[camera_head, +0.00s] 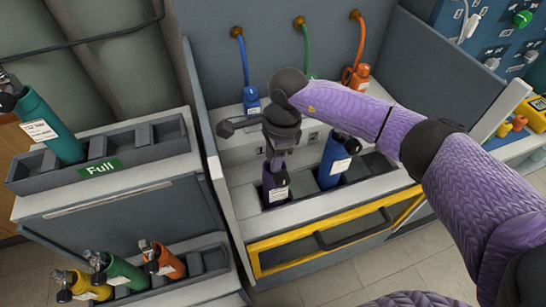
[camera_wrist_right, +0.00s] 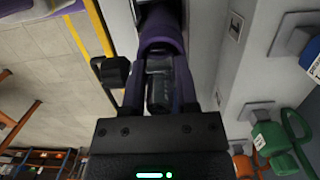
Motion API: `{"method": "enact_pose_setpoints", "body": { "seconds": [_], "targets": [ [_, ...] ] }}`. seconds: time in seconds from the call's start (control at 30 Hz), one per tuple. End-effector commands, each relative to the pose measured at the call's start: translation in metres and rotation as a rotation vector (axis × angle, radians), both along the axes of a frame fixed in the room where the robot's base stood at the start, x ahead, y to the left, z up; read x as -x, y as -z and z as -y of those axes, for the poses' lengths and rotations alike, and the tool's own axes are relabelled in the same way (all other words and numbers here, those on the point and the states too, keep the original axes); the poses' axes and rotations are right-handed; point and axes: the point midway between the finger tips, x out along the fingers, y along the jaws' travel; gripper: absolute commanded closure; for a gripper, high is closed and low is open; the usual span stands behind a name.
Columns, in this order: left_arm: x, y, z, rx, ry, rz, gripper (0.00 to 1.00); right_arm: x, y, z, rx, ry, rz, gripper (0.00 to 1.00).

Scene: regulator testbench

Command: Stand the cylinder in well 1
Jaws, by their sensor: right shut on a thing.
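A purple cylinder (camera_head: 276,187) with a white label stands upright, or nearly so, at the left end of the grey well row (camera_head: 305,203) in the bench. Its lower part is hidden inside the well, so I cannot tell whether it rests on the bottom. My right gripper (camera_head: 277,158) points down from above and is shut on the top of the cylinder. In the right wrist view, the fingers (camera_wrist_right: 160,90) flank its valve end, with the purple body (camera_wrist_right: 162,30) beyond. My left gripper is out of view.
A blue cylinder (camera_head: 335,162) stands in the same row, to the right. Blue (camera_head: 245,62), green and orange (camera_head: 358,45) hoses hang behind. A rack marked Full (camera_head: 100,168) holds a teal cylinder (camera_head: 50,128) at left. A lower rack holds yellow, green and orange cylinders (camera_head: 165,260).

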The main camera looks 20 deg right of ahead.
Motion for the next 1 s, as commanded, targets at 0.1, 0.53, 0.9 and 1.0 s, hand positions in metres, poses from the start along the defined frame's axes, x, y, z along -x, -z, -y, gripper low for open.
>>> {"method": "enact_pose_setpoints", "body": {
  "seconds": [0.1,0.53,0.9,1.0],
  "targets": [
    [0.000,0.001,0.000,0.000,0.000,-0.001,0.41,-0.001,0.005,-0.001,-0.002,-0.001,0.003,1.00],
    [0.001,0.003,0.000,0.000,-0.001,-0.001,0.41,0.000,0.007,0.000,-0.001,-0.001,0.001,0.27],
    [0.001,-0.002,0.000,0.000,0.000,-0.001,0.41,-0.001,-0.005,0.001,-0.001,-0.001,0.003,0.27],
    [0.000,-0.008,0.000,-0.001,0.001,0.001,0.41,-0.001,-0.031,0.005,0.000,-0.002,0.006,0.27]
  ]
}}
